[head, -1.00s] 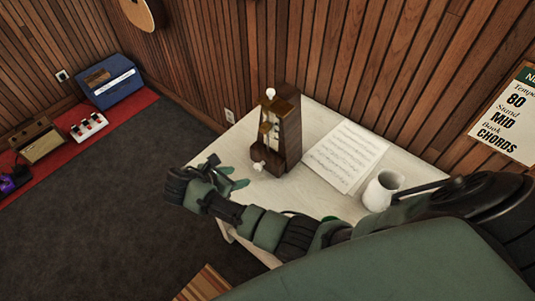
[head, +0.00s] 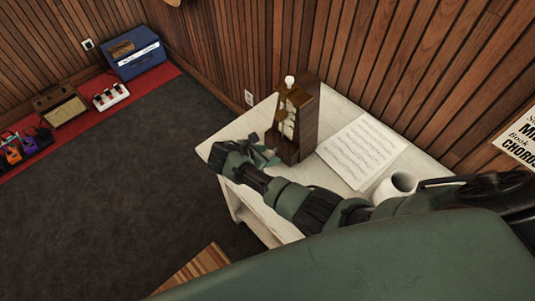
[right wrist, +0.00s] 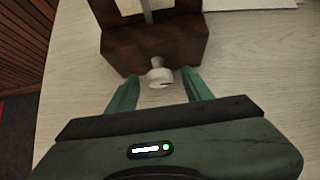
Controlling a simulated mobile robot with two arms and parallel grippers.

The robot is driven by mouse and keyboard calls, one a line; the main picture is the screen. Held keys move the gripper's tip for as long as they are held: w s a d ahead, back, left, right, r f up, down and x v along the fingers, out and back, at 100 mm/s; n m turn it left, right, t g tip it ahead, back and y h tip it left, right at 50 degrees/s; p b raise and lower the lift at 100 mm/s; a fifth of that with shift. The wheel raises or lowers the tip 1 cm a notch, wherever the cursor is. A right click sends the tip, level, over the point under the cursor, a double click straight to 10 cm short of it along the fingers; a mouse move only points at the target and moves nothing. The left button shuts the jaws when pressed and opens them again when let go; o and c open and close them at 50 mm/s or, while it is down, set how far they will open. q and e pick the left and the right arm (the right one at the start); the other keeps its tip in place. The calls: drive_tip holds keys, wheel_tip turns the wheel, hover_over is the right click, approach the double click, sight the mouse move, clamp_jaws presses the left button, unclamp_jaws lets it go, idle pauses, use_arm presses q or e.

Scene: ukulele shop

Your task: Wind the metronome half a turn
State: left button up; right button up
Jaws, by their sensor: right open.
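The dark brown wooden metronome (head: 307,125) stands upright on the pale table, with a white knob (head: 289,81) at its top. In the right wrist view the metronome's lower body (right wrist: 155,42) is at the top. A pale winding key (right wrist: 159,77) on a short metal stem sticks out of its near face. My right gripper (right wrist: 158,88) is open, with one green finger on each side of the key and gaps between. In the head view my right gripper (head: 264,156) is beside the metronome's base and hides the key. My left gripper is not in view.
Wood-panelled walls stand behind. A blue amplifier (head: 137,55) and several pedals are on a red mat at the left. Dark carpet there is clear.

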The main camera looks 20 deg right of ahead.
drive_tip(key=shift+c, duration=1.2)
clamp_jaws()
drive_tip(key=shift+s, duration=0.1)
